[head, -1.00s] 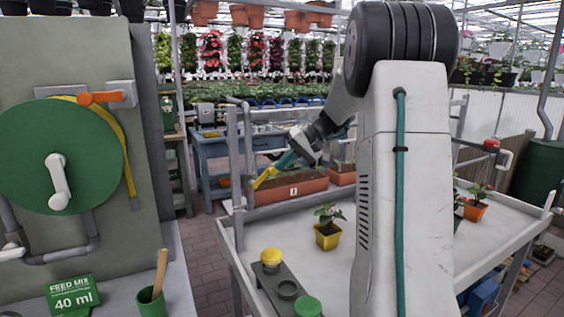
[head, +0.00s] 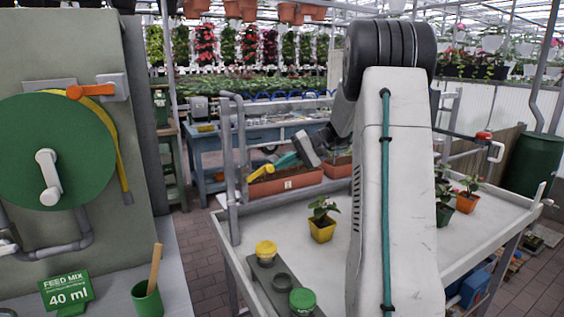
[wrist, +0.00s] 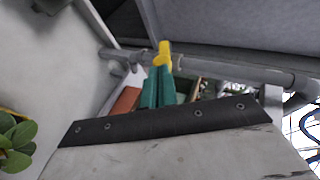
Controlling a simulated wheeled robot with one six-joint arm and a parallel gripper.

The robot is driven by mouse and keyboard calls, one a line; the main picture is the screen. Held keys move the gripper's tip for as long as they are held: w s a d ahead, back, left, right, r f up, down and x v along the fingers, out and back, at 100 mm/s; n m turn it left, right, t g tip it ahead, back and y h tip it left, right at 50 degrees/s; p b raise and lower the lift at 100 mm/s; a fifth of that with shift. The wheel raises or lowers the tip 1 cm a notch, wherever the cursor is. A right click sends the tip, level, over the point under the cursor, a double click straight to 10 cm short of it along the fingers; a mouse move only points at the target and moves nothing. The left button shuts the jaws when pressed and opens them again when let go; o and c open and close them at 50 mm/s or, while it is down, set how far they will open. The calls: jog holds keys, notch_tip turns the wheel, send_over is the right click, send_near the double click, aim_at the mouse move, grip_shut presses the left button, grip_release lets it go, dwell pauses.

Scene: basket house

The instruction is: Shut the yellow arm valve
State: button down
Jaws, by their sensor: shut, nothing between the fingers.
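My gripper (head: 264,171) is shut and empty, reaching forward over the left part of the white cart near its upright rails. An orange lever (head: 90,90) lies roughly level on a grey fitting on the left panel, well away from my gripper. A red-topped handle (head: 484,135) stands at the right.
A green hose reel (head: 80,160) with a yellow hose stands at the left. The white cart (head: 400,240) carries potted plants, including one in a yellow pot (head: 322,229), and a holder with a yellow-lidded jar (head: 266,252) and a green-lidded jar (head: 302,300). Brown planters (head: 285,183) lie beyond.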

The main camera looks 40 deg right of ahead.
jog(key=shift+d+f+y, duration=0.15)
jog(key=shift+f+y, duration=0.35)
jog(key=shift+s+d+f+t+y, duration=0.1)
jog(key=shift+f+t+y, duration=0.2)
jog(key=shift+f+t, duration=0.1)
jog(key=shift+d+f, duration=0.2)
jog(key=shift+f, duration=0.45)
dwell(0.5)
jog(key=shift+a, duration=0.25)
dwell(0.5)
